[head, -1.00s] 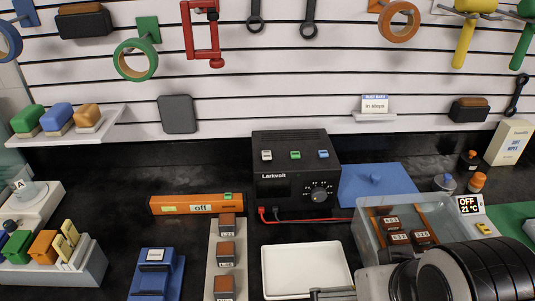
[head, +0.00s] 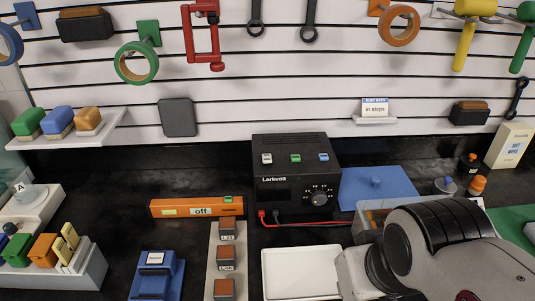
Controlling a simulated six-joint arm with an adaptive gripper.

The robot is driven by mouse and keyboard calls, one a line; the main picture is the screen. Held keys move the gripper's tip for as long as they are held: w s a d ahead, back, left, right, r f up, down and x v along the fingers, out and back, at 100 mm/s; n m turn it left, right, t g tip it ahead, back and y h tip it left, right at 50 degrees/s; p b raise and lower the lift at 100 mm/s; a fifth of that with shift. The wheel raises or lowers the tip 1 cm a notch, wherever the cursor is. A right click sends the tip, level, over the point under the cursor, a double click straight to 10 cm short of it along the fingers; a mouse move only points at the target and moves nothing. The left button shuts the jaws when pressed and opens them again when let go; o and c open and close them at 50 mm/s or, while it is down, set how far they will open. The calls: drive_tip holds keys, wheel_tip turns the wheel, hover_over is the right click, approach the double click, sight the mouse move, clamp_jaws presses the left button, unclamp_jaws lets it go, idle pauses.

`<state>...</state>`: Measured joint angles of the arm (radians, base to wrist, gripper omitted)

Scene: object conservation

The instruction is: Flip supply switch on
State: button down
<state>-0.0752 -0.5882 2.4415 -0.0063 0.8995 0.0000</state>
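The black Larkvolt supply (head: 285,190) stands at the back middle of the bench. Its sloped top carries a white switch (head: 267,158), a green switch (head: 295,158) and a blue switch (head: 323,157). Its front has a round dial (head: 320,196) and a dark display with no reading I can make out. Red and black leads plug in at its lower left. My arm comes in from the lower right, in front of and below the supply, apart from it. My gripper's fingertips do not show.
An orange bar (head: 170,208) reading "off" lies left of the supply. In front are a strip with brown blocks (head: 240,240), a blue stand (head: 175,280) and a white tray (head: 300,249). A blue lidded piece (head: 400,178) stands to the right.

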drive_tip(key=w+a+r+t, duration=0.1)
drive_tip(key=w+a+r, duration=0.2)
drive_tip(key=w, duration=0.8)
drive_tip(key=w+a+r+t, duration=0.1)
drive_tip(key=w+a+r, duration=0.3)
drive_tip(key=w, duration=0.7)
drive_tip(key=w+a+r+t, duration=0.1)
drive_tip(key=w+a+r, duration=0.2)
drive_tip(key=w, duration=0.8)
drive_tip(key=shift+a+r+m, duration=0.4)
drive_tip(key=shift+r, duration=0.2)
drive_tip(key=shift+f, duration=0.15)
hover_over(267, 158)
drive_tip(key=s, duration=0.3)
drive_tip(key=f, duration=0.7)
drive_tip(key=shift+w+f, duration=0.15)
drive_tip(key=shift+w, duration=0.1)
wheel_tip(267, 158, down, 3)
drive_tip(key=shift+r, duration=0.15)
drive_tip(key=shift+s+f, duration=0.1)
drive_tip(key=shift+f, duration=0.75)
